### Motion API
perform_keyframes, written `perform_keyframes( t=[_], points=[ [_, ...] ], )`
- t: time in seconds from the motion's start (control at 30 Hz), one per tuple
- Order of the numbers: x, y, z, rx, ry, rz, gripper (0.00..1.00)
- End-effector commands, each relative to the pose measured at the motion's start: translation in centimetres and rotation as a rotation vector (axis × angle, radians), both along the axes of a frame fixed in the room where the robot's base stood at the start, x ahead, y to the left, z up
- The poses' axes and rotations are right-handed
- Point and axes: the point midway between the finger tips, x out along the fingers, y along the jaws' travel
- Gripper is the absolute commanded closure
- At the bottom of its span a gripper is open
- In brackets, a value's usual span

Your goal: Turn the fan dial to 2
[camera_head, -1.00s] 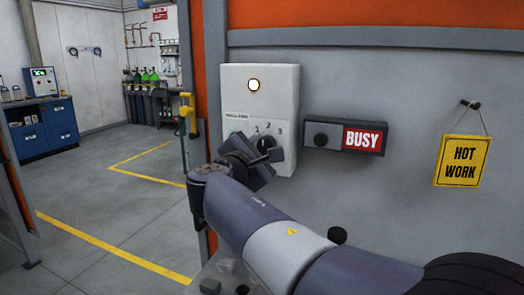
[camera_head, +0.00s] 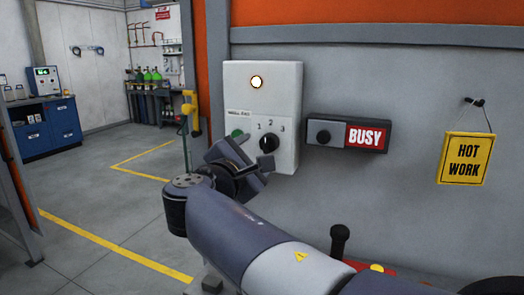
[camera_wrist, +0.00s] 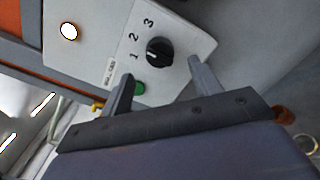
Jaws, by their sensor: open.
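The fan dial (camera_head: 268,144) is a round black knob on the white wall box (camera_head: 287,88), with the numbers 1, 2 and 3 arched above it. In the wrist view the dial (camera_wrist: 158,51) shows whole, with the numbers to its left and above. I cannot make out surely which number its pointer faces. My gripper (camera_head: 252,160) is open and empty, just left of and below the dial in the head view. In the wrist view the fingers of my gripper (camera_wrist: 161,69) stand apart on either side below the dial, not touching it.
A green button (camera_head: 238,133) sits left of the dial, close to one finger in the wrist view. A lit round lamp (camera_head: 257,82) is above. Right of the box are a BUSY sign with a black knob (camera_head: 347,134) and a hanging HOT WORK sign (camera_head: 464,159).

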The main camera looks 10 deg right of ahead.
Motion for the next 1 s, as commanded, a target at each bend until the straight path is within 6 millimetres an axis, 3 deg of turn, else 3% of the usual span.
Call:
perform_keyframes(
  t=[0.2, 0.4, 1.0],
  points=[
    [-2.8, 2.1, 0.0, 0.000, -0.001, 0.004, 0.40],
    [-4.1, 3.0, 0.0, 0.000, 0.000, 0.001, 0.40],
    [-3.5, 2.5, 0.0, 0.000, -0.001, -0.004, 0.40]
  ],
)
